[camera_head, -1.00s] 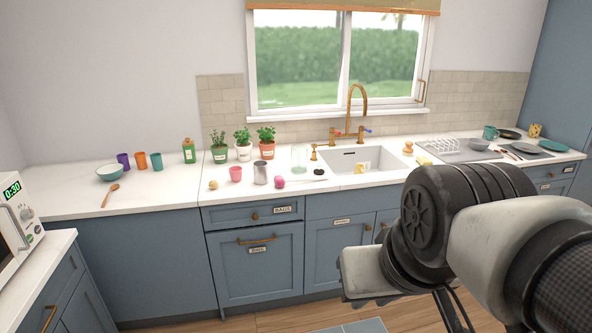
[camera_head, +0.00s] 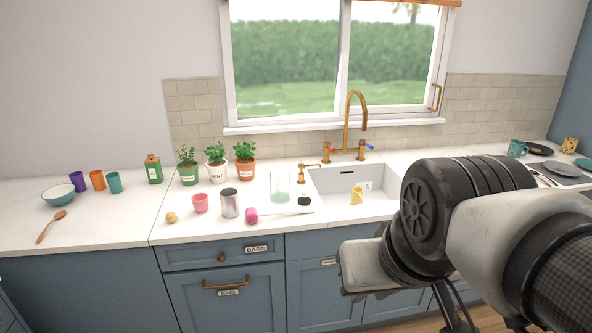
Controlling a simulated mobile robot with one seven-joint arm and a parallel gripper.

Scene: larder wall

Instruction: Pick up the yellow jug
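A small yellow jug (camera_head: 357,196) shows at the front of the white sink basin (camera_head: 334,182), near its front edge. I cannot tell whether it stands in the basin or on the rim. A pale thing is just behind it. My arm fills the lower right of the view, in front of the counter and to the right of the jug. The fingertips of my gripper cannot be made out, and nothing is seen held.
A brass tap (camera_head: 355,125) rises behind the sink. Left of the jug are a glass (camera_head: 280,187), a pink ball (camera_head: 251,216), a grey canister (camera_head: 230,203) and a pink cup (camera_head: 200,203). A patterned yellow cup (camera_head: 569,145) stands at the far right.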

